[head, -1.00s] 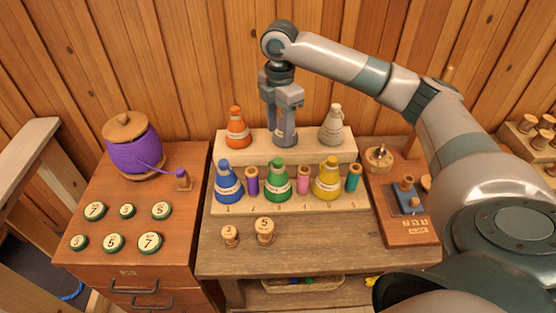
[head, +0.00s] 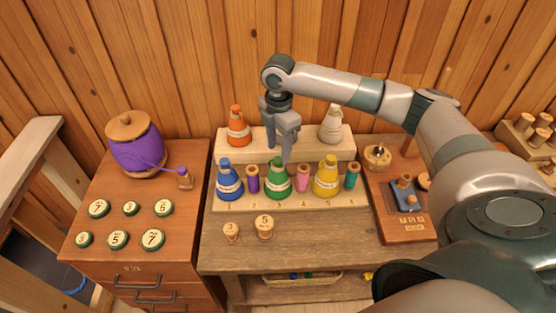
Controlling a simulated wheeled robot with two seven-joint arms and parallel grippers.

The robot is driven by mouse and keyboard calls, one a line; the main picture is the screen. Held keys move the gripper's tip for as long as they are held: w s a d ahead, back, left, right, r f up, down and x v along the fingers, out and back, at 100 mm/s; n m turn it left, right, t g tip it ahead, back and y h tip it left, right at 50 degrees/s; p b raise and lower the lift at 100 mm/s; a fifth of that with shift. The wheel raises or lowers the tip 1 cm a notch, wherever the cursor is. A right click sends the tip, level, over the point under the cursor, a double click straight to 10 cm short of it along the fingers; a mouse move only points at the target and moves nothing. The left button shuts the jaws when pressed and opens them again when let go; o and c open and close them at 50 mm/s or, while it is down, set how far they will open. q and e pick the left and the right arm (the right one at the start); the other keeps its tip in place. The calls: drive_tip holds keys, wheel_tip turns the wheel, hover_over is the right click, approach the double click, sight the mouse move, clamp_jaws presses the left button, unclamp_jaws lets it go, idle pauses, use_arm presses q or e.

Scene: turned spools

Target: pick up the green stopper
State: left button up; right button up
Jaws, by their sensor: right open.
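The green stopper (head: 277,183) is a cone-shaped piece with a pale label band. It stands upright in the front row of the pale stepped rack (head: 290,203), between a purple spool (head: 253,181) and a pink spool (head: 303,180). My right gripper (head: 279,155) is open and points down just above and behind the green stopper's top. One finger partly overlaps the top in the picture, so I cannot tell whether they touch. Nothing shows between the fingers. My left gripper is not in view.
A blue cone (head: 229,183), a yellow cone (head: 326,180) and a teal spool (head: 352,177) share the front row. An orange cone (head: 238,129) and a cream cone (head: 331,127) stand on the back step. Two wooden spools (head: 265,228) stand in front.

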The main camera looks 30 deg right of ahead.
sight(278, 159)
wheel_tip(278, 159, down, 3)
drive_tip(key=shift+a+p, duration=0.15)
drive_tip(key=shift+p, duration=0.6)
drive_tip(key=shift+f, duration=0.5)
drive_tip(key=c, duration=1.1)
